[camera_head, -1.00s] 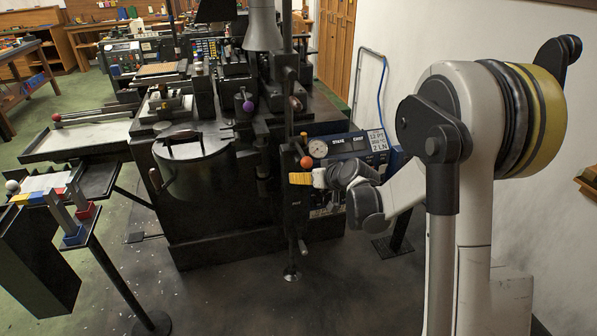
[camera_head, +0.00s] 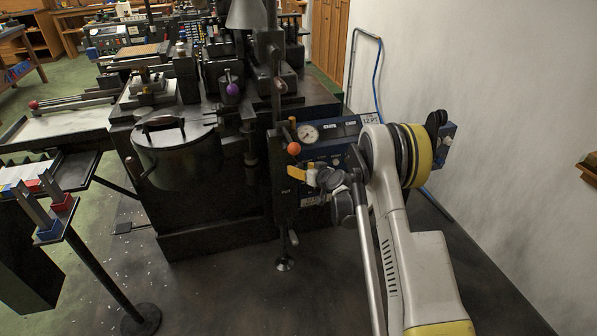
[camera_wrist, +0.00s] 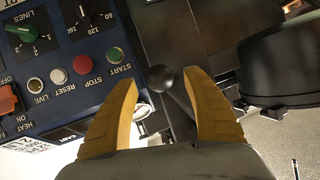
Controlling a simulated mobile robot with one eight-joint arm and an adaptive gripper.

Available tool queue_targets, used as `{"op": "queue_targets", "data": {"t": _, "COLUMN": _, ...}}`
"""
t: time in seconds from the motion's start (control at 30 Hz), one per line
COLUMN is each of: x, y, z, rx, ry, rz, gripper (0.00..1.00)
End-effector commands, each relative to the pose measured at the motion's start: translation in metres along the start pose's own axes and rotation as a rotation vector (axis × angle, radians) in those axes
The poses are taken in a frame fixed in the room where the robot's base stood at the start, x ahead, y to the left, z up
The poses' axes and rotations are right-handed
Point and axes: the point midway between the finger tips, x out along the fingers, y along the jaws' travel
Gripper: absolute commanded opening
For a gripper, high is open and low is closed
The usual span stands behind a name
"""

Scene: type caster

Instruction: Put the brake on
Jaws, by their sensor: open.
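The type caster (camera_head: 190,200) is a large dark machine. My gripper (camera_head: 297,172) has yellow fingers and is at the machine's front right, just below an orange ball knob (camera_head: 294,148) on a lever. In the wrist view my gripper (camera_wrist: 168,98) is open. A dark grey ball knob (camera_wrist: 165,78) on a dark lever shows between and just beyond the fingertips, apart from both. No label marks either lever as the brake. The orange knob is not seen in the wrist view.
A blue control panel (camera_wrist: 70,50), upside down in the wrist view, lies close to the left finger, with a green dial (camera_wrist: 22,30), a red button (camera_wrist: 82,65) and other buttons. A gauge (camera_head: 307,133) sits above my gripper. A wall (camera_head: 480,110) stands at the right.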

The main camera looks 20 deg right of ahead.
Motion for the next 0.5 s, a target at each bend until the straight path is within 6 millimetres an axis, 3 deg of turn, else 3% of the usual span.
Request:
{"op": "queue_targets", "data": {"t": 0.2, "x": 0.023, "y": 0.000, "z": 0.001, "rx": -0.001, "ry": -0.001, "rz": 0.000, "gripper": 0.58}}
{"op": "queue_targets", "data": {"t": 0.5, "x": 0.025, "y": 0.000, "z": -0.001, "rx": 0.000, "ry": -0.001, "rz": 0.000, "gripper": 0.58}}
